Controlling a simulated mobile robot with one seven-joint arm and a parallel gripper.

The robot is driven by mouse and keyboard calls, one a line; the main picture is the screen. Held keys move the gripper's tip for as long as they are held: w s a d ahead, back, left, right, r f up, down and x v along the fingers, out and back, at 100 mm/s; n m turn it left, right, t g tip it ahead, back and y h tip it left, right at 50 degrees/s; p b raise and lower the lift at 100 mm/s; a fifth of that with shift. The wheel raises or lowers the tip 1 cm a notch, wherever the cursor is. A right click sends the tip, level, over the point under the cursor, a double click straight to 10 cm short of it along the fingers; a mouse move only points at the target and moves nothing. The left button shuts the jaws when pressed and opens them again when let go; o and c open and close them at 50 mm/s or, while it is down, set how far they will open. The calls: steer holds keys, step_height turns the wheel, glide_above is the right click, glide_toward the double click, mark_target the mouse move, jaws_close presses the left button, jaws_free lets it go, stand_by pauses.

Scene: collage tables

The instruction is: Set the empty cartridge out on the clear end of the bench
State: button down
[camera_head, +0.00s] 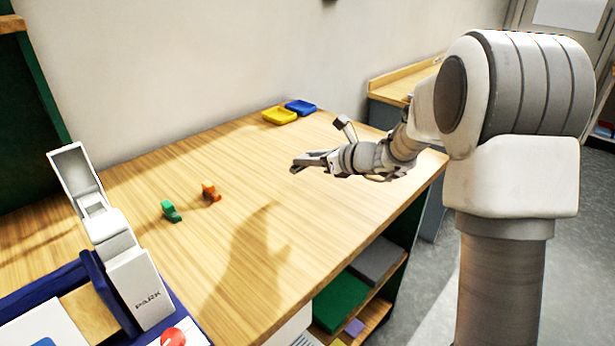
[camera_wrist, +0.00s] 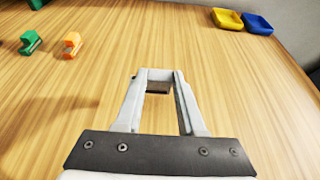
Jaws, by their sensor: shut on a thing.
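My gripper (camera_head: 297,164) is held out over the right part of the wooden bench (camera_head: 330,210). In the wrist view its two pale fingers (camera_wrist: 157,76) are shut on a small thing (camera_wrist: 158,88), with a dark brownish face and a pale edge. It is mostly hidden by the fingers, so I cannot be sure that it is the empty cartridge. In the head view the held thing is hard to make out from the gripper. It appears above the bench top, though the gap is hard to judge.
A green piece (camera_head: 170,211) and an orange piece (camera_head: 210,192) stand left of centre. A yellow tray (camera_head: 279,116) and a blue tray (camera_head: 300,107) sit at the back. A white device marked PARK (camera_head: 140,290) stands front left. The bench's middle and right are clear.

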mark_target(308, 185)
steer(key=shift+a+f+b, duration=0.1)
steer(key=shift+f+b, duration=0.6)
steer(key=shift+f, duration=1.4)
steer(key=shift+f, duration=0.25)
steer(key=c, duration=0.5)
jaws_free()
steer(key=shift+r, duration=0.1)
